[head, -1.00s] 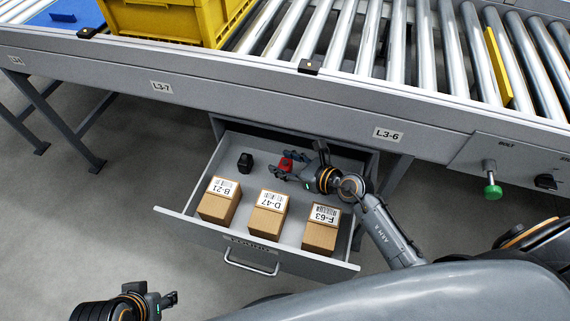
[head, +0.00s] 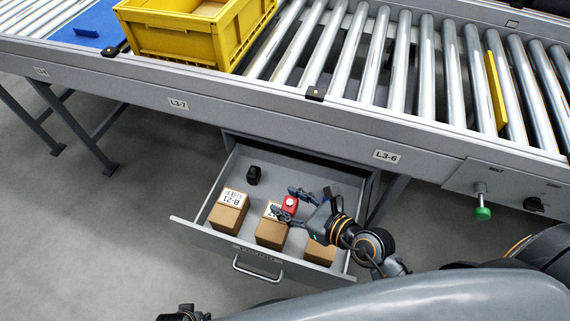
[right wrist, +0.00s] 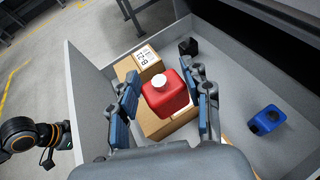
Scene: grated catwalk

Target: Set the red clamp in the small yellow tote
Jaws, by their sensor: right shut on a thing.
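The red thing (head: 290,203) is compact, with a round white cap on top; it looks more like a small canister than a clamp. My right gripper (head: 286,200) is shut on it, above the open drawer, and hides part of the middle carton. In the right wrist view the red thing (right wrist: 165,97) sits between the two fingers, over a carton. A yellow tote (head: 180,42) stands on the roller conveyor at the upper left, its top cut off by the frame; no other tote shows. My left gripper (head: 184,313) is barely in view at the bottom edge.
The grey drawer (head: 205,238) holds several cartons, including one marked B-21 (head: 229,212), a black item (head: 254,174) and a blue item (right wrist: 267,120). The conveyor's front rail (head: 250,101) lies between drawer and tote. A yellow bar (head: 496,90) stands on the rollers.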

